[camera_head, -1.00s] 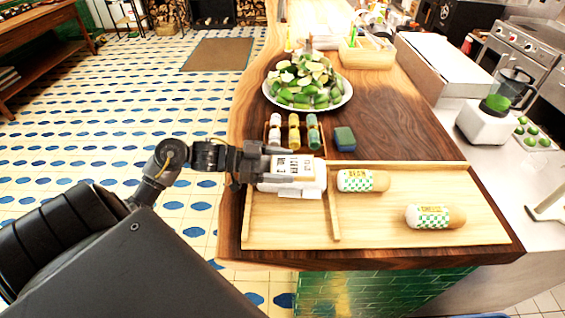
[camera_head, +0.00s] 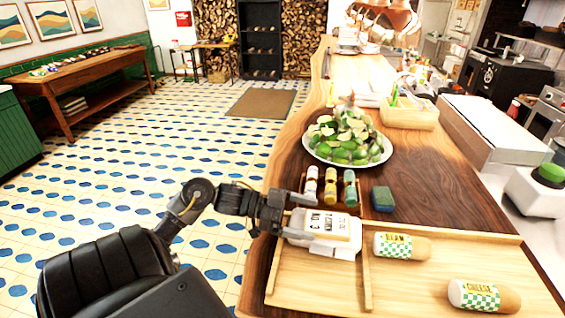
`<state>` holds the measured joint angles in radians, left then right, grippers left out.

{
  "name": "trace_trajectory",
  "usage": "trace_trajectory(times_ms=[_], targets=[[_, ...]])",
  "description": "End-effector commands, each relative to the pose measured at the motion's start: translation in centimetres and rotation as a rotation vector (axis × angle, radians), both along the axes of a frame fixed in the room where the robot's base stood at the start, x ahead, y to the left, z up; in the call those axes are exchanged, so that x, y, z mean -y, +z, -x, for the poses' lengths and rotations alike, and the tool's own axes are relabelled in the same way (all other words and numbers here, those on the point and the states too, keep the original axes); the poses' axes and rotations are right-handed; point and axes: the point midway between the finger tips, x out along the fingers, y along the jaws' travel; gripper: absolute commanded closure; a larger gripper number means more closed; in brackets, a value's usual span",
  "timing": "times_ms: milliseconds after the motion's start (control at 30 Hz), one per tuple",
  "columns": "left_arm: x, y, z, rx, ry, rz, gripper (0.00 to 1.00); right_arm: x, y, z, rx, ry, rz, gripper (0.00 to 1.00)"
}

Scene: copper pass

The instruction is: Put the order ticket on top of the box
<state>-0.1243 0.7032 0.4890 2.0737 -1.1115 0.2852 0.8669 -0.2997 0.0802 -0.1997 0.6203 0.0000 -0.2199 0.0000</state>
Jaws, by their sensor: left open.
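A cream card with dark print, apparently the order ticket (camera_head: 328,224), lies flat on a white object in the left compartment of the wooden tray (camera_head: 318,289). The white object (camera_head: 346,250) shows only at its edges and may be the box. My left gripper (camera_head: 297,219) is open at the left side of the ticket, its fingers close to it. I cannot tell whether they touch it. My right gripper is out of view.
Two labelled rolls, one (camera_head: 402,246) and another (camera_head: 484,296), lie in the tray's right compartment. Behind stand several small bottles (camera_head: 330,187), a blue-green sponge (camera_head: 382,199) and a plate of green fruit (camera_head: 374,159). Dark counter (camera_head: 440,190) right of the sponge is clear.

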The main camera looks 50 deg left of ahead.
Motion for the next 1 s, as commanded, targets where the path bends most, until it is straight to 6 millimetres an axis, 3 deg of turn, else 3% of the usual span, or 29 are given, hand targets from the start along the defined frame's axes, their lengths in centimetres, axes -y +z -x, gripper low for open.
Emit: trace_trajectory(times_ms=[200, 400, 1000], targets=[[-3.8, 0.2, 2.9, -0.003, 0.002, -0.003, 0.06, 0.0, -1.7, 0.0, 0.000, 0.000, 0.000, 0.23], [-6.1, 0.9, 4.6, -0.004, 0.000, 0.000, 0.06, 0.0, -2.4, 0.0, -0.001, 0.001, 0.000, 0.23], [-7.0, 1.3, 5.3, 0.000, 0.000, 0.001, 0.06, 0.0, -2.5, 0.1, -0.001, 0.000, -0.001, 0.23]])
